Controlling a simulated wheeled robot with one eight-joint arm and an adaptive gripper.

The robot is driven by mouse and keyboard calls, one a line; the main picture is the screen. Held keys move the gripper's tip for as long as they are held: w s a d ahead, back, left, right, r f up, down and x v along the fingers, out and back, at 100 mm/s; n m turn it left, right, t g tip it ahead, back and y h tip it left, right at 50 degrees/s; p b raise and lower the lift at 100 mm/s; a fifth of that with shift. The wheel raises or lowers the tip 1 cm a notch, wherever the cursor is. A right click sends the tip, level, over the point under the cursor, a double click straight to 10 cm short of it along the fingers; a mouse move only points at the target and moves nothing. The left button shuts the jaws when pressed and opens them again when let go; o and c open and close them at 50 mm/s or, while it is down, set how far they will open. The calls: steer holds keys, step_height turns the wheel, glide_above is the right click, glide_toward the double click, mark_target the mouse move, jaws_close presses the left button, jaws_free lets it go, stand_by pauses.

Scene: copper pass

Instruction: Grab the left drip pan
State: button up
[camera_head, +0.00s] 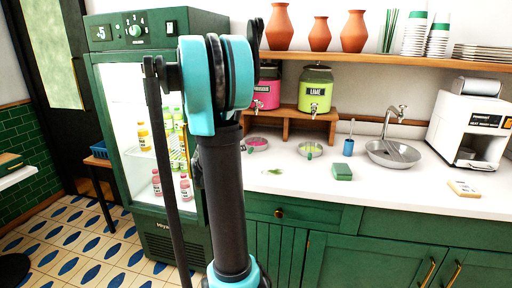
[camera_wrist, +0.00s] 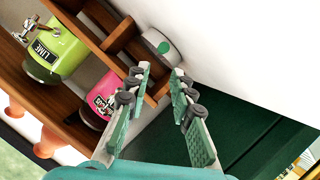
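The left drip pan (camera_head: 257,146) is a small round pale dish with pink in it. It sits on the white counter in front of the pink dispenser (camera_head: 267,92), just right of my arm. A second pan (camera_head: 310,150), with green in it, sits to its right under the lime dispenser (camera_head: 315,90). The tilted wrist view shows a pale round dish with green (camera_wrist: 160,46) beyond my fingertips. I cannot make out the left pan there; my fingers may hide it. My gripper (camera_wrist: 160,78) is open, with nothing seen between its fingers. My arm hides it in the head view.
A wooden stand (camera_head: 296,124) holds the dispensers, close to my fingers in the wrist view. A shelf with terracotta vases (camera_head: 319,35) hangs above. A glass-door fridge (camera_head: 150,150) stands left. A green box (camera_head: 342,172), blue cup (camera_head: 348,147) and sink (camera_head: 393,152) are right.

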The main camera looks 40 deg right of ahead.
mark_target(254, 147)
steer(key=x, duration=1.2)
steer(key=shift+w+d, duration=0.1)
steer(key=shift+w, duration=0.2)
steer(key=shift+c, duration=0.3)
jaws_close()
